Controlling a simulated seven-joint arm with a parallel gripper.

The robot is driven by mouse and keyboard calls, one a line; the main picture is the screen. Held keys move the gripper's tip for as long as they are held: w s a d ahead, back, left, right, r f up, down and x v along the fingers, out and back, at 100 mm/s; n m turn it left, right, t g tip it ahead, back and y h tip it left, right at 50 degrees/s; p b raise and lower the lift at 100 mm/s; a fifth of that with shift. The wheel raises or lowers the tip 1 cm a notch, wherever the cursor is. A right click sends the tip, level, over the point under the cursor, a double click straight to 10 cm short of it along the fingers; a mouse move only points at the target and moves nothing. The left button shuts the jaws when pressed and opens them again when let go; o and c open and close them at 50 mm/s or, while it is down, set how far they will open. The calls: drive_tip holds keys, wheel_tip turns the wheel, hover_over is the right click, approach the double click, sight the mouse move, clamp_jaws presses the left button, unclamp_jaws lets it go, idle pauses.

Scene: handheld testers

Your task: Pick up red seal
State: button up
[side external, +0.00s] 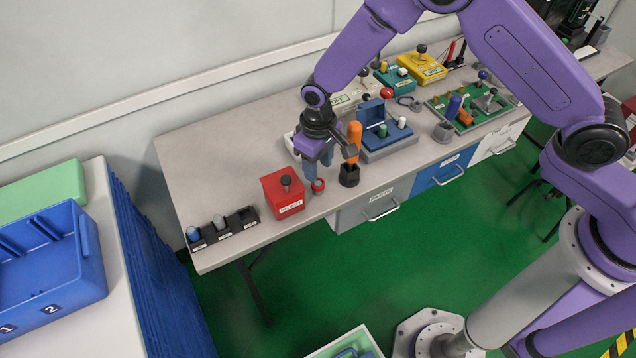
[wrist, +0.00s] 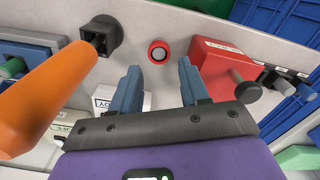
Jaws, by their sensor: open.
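The red seal (side external: 318,186), a small round red ring with a grey centre, lies on the grey table near its front edge. It also shows in the wrist view (wrist: 158,52), just beyond and between the fingertips. My gripper (side external: 318,167) points down above the seal, its two blue fingers apart with nothing between them. In the wrist view the open fingers (wrist: 158,76) frame the seal without visible contact.
A red box (side external: 283,196) with a dark knob stands close left of the seal. An orange-handled tool (side external: 354,139) stands upright in a black holder (side external: 349,175) close on the right. A black rack (side external: 222,229) is farther left. Bare table (side external: 215,160) lies behind the box.

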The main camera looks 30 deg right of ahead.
drive_tip(key=shift+w+f, duration=0.2)
drive_tip(key=shift+f, duration=1.2)
drive_tip(key=shift+w+f, duration=0.15)
drive_tip(key=shift+f, duration=1.2)
drive_tip(key=c, duration=0.8)
